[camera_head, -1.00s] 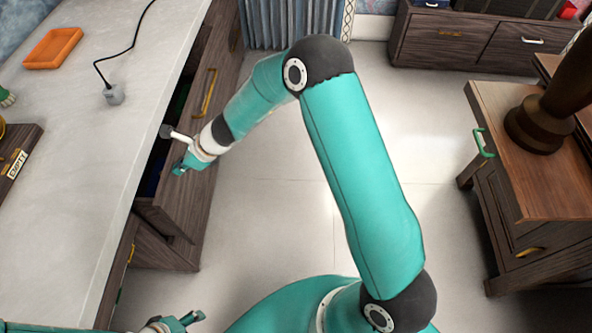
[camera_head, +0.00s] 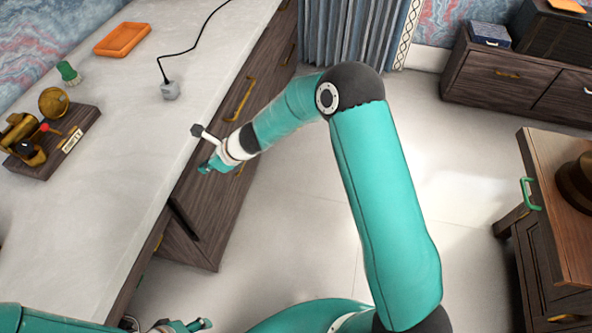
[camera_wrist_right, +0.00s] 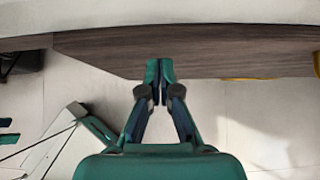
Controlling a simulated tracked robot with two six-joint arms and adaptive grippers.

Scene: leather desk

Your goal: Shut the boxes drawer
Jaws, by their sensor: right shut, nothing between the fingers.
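The boxes drawer has a dark wooden front (camera_head: 262,85) with a yellow handle (camera_head: 238,100), under the pale desk top at left. In the head view no open gap shows between this front and the desk edge, so it looks shut or nearly so. My right gripper (camera_head: 206,165) is at the front, just below the desk edge. In the right wrist view its fingers (camera_wrist_right: 160,69) are together with nothing between them, at the wooden front (camera_wrist_right: 200,50); contact is unclear. My left gripper (camera_head: 188,325) is partly in view at the bottom edge; its opening is unclear.
The desk top (camera_head: 130,180) holds an orange tray (camera_head: 122,39), a grey block with a black cable (camera_head: 169,90), and a dark wooden stand (camera_head: 60,140). The floor (camera_head: 300,210) between is clear.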

